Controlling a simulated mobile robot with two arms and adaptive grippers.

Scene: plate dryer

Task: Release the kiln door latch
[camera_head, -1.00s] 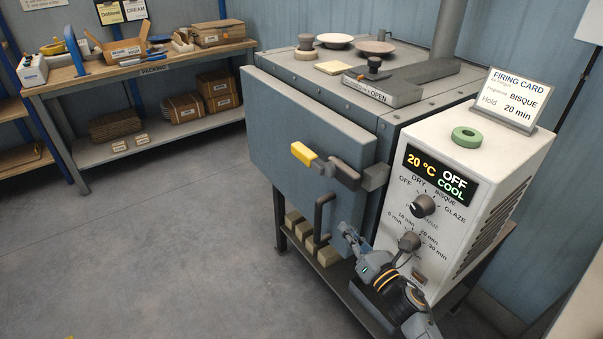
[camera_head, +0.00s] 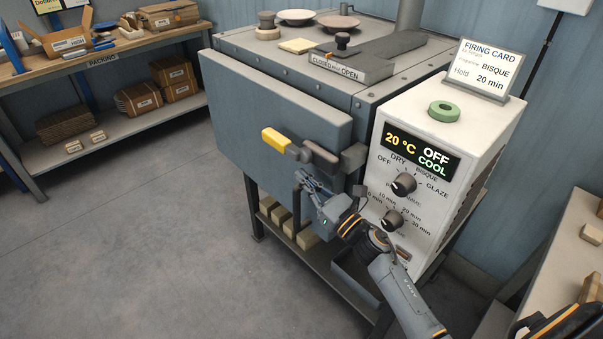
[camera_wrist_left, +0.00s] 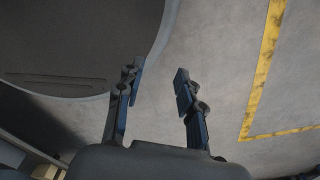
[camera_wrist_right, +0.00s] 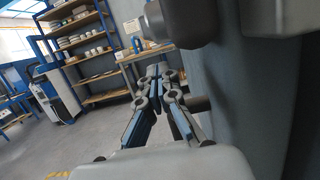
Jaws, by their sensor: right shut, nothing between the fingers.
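The kiln door (camera_head: 270,120) is closed on the front of the kiln in the head view. Its latch is a dark bar (camera_head: 320,157) with a yellow grip (camera_head: 275,141) pointing left; the bar's right end meets a dark catch block (camera_head: 354,157). A black upright pull handle (camera_head: 297,200) stands below the latch. My right gripper (camera_head: 307,178) is shut and empty, just under the latch beside the handle's top. In the right wrist view its fingertips (camera_wrist_right: 163,74) meet, below a dark rounded part. My left gripper (camera_wrist_left: 158,75) is open and empty above the floor.
The control box (camera_head: 440,150) right of the door reads 20 °C, OFF, COOL. A packing bench (camera_head: 110,65) stands at back left. The floor (camera_head: 130,240) left of the kiln is clear.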

